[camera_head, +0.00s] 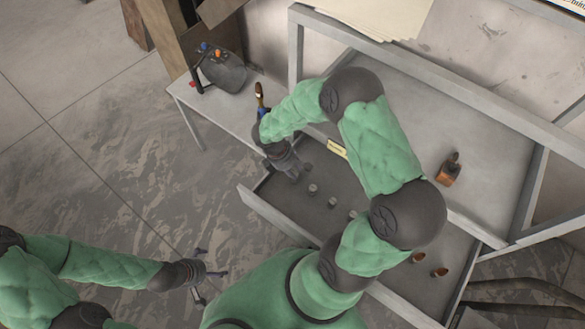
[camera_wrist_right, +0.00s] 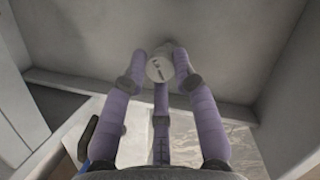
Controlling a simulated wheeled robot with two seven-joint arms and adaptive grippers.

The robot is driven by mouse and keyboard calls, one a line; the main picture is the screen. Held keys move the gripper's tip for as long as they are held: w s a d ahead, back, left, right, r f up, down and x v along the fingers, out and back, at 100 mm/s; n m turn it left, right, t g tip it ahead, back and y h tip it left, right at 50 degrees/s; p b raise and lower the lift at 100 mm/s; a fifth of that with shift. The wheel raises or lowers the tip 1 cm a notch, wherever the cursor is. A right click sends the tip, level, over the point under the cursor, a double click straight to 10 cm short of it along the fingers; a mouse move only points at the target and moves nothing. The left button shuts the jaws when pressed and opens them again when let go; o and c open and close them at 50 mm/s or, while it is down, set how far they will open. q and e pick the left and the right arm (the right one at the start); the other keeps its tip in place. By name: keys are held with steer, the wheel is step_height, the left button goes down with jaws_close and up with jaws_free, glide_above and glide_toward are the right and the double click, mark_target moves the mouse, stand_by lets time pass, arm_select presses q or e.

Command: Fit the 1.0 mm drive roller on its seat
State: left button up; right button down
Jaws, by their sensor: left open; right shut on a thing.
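My right gripper (camera_head: 290,170) reaches into the open drawer (camera_head: 285,208) at its far left end. In the right wrist view its purple fingers (camera_wrist_right: 160,62) are shut around a small round grey roller (camera_wrist_right: 159,70) with a dark marking on its face. The marking is too small to read. Several similar grey rollers stand in a row in the drawer, among them one roller (camera_head: 312,189) near my right gripper and another roller (camera_head: 332,202) beyond it. My left gripper (camera_head: 212,275) is open and empty over the floor, left of the drawer. I cannot make out the seat.
A grey bench (camera_head: 440,125) with a raised frame stands above the drawer. A yellow label (camera_head: 337,148) is by the drawer. The floor at left is clear.

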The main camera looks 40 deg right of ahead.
steer(key=shift+f+b, duration=1.05)
steer(key=shift+f, duration=0.35)
steer(key=c, duration=0.9)
jaws_free()
steer(key=v, duration=1.2)
steer(key=shift+a, duration=0.1)
